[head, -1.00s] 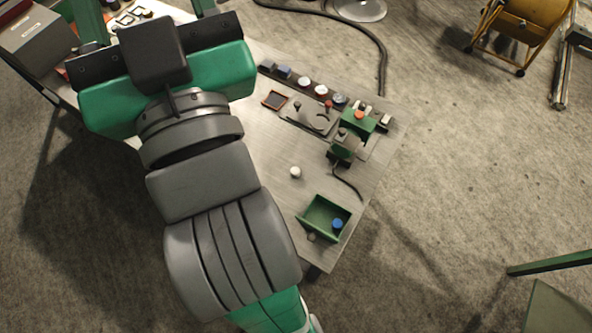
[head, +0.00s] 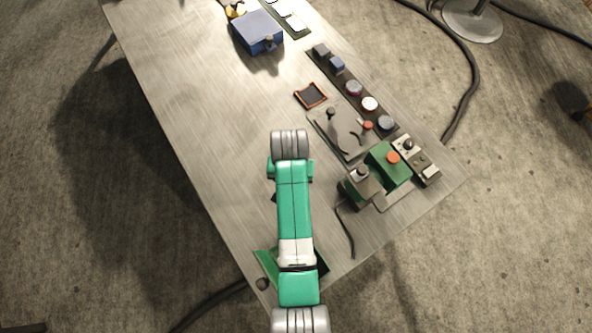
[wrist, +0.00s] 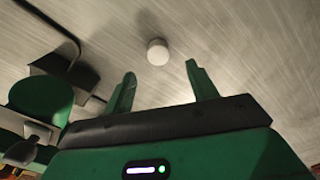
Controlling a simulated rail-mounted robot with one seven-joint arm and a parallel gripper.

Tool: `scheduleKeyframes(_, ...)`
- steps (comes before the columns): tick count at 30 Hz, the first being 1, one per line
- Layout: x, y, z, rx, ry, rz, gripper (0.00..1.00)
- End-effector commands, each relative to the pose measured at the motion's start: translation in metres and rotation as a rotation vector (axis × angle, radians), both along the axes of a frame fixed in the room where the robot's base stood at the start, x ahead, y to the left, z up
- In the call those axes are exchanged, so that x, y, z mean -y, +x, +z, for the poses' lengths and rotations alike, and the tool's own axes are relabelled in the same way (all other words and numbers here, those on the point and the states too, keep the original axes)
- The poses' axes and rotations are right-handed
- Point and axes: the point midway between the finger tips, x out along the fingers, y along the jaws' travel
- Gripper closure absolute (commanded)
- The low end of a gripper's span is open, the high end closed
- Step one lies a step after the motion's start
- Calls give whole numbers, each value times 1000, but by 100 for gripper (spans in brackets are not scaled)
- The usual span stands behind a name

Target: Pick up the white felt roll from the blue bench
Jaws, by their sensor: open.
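A small white round piece (wrist: 157,52), which looks like the felt roll, is on the bench top in the wrist view. It is apart from my gripper (wrist: 161,75), just beyond and roughly between the open green fingertips. The fingers are empty. In the head view my arm covers the roll and the gripper. The bench top (head: 185,90) looks like brushed grey metal rather than blue in the head view.
A green tray (head: 265,262) is partly under my arm at the near corner. To the right are a green device (head: 388,170) with a dark cable, a metal plate (head: 342,132) and a row of knobs (head: 369,104). A blue box (head: 257,32) stands farther back. The left of the bench is clear.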

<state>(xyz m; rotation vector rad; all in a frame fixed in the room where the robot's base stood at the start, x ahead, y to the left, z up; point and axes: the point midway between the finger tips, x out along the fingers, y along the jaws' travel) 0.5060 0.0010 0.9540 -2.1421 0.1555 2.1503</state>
Motion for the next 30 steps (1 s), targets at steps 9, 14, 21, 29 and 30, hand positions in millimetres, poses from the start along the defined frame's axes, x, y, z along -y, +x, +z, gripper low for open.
scheduleKeyframes(9, 1, -3, -35, -1, 0, 0, 42)
scheduleKeyframes(14, 1, -4, -62, 1, 0, 0, 42)
scheduleKeyframes(21, 1, -4, -68, 4, 0, 0, 42)
scheduleKeyframes(29, 1, -4, -68, 4, 0, 0, 82)
scheduleKeyframes(30, 1, -4, -68, 4, 0, 0, 89)
